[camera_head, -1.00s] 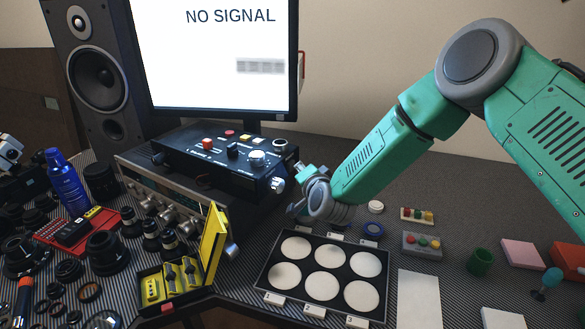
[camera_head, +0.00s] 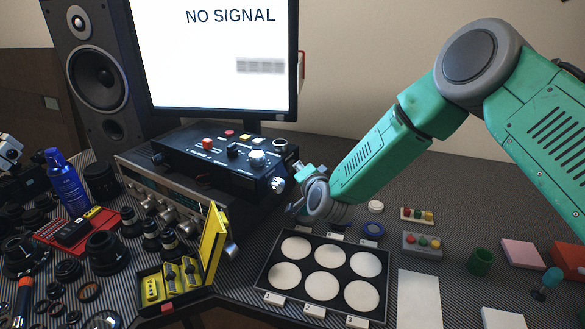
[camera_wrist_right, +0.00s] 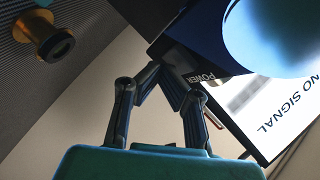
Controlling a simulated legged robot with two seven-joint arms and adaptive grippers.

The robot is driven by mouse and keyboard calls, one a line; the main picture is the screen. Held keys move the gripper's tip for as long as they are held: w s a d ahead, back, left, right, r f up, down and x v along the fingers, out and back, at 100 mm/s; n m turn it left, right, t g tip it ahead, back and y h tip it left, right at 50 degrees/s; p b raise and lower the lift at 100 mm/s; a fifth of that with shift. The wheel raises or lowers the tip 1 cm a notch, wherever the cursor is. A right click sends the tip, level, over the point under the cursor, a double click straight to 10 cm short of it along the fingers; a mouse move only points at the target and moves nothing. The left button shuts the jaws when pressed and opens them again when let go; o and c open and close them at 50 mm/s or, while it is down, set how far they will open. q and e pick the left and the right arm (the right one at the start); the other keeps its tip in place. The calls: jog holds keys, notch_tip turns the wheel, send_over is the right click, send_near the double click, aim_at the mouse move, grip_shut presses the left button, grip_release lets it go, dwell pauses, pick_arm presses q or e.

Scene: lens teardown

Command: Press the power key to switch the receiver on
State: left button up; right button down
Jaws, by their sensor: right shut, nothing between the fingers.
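The receiver (camera_head: 140,187) is a wide unit with a row of knobs on its front, under a black control box (camera_head: 213,166) with coloured buttons and knobs. My right gripper (camera_head: 295,207) is just right of the box's right end, partly hidden by its own wrist. In the right wrist view my right gripper (camera_wrist_right: 163,78) is shut and empty, its fingertips against or just in front of a dark unit beside a POWER label (camera_wrist_right: 201,77). The power key cannot be made out, and contact cannot be told. My left gripper is not in view.
The monitor (camera_head: 215,55) behind reads NO SIGNAL. A black tray (camera_head: 272,262) with pale round discs lies in front of my right gripper. An open yellow case (camera_head: 213,240) stands left of it. Many lens parts crowd the left side. A speaker (camera_head: 95,75) stands behind.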

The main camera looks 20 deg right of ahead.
jog(key=shift+w+a+r, duration=0.1)
jog(key=shift+w+a, duration=0.1)
jog(key=shift+s+d, duration=0.1)
jog(key=shift+s, duration=0.05)
jog(key=shift+s+d, duration=0.2)
dwell(0.4)
jog(key=s+d+p, duration=0.1)
jog(key=s+d, duration=0.3)
jog(key=shift+s, duration=0.25)
dwell(0.5)
